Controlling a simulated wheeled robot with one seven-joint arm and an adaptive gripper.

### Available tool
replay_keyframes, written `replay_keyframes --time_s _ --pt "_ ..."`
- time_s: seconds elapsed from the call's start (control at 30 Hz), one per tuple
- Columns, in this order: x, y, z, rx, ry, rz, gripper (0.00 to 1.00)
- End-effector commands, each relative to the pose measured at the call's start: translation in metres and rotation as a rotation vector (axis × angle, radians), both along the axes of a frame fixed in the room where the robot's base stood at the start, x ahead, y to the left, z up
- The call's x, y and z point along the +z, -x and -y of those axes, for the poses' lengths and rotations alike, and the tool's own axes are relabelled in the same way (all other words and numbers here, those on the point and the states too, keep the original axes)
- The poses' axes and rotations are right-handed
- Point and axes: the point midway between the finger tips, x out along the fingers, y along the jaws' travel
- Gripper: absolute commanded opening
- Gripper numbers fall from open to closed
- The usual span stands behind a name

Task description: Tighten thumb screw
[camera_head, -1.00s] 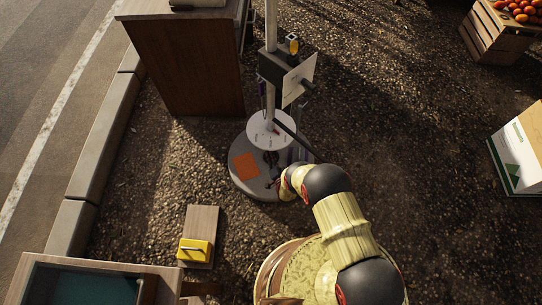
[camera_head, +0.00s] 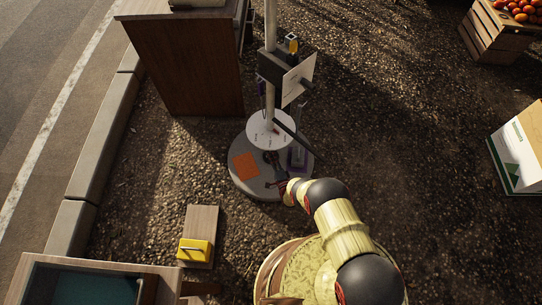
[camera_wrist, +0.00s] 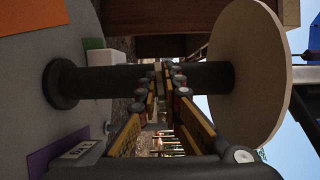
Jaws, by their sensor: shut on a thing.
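A stand with a round grey base (camera_head: 240,184), a white disc (camera_head: 262,128) and an upright pole (camera_head: 270,22) is in the head view. My gripper (camera_head: 277,184) is low over the base's front edge. In the wrist view, the sideways-looking picture shows a black post (camera_wrist: 95,83) between the grey base and a pale round disc (camera_wrist: 250,80). My gripper (camera_wrist: 160,76) has its fingers closed together at the middle of this post. They are shut on a small part there. The thumb screw itself is hard to make out behind the fingers.
An orange square (camera_head: 246,166) and a purple labelled item (camera_head: 297,157) lie on the base. A wooden cabinet (camera_head: 185,65) stands behind left. A yellow block (camera_head: 195,250) on a wooden board is at front left.

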Motion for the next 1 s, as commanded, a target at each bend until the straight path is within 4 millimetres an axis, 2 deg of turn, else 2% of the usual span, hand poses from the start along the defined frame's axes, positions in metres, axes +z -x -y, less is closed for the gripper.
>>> replay_keyframes --time_s 0.5,0.53,0.8,1.0 --pt "-0.0015 0.0005 0.0016 -0.004 -0.015 -0.003 0.0" --pt "-0.0016 0.0006 0.0016 -0.004 -0.015 -0.003 0.08" --pt "-0.0009 0.0002 0.0009 -0.002 -0.015 -0.001 0.24" --pt "-0.0005 0.0 0.0006 -0.002 -0.015 0.0 0.24"
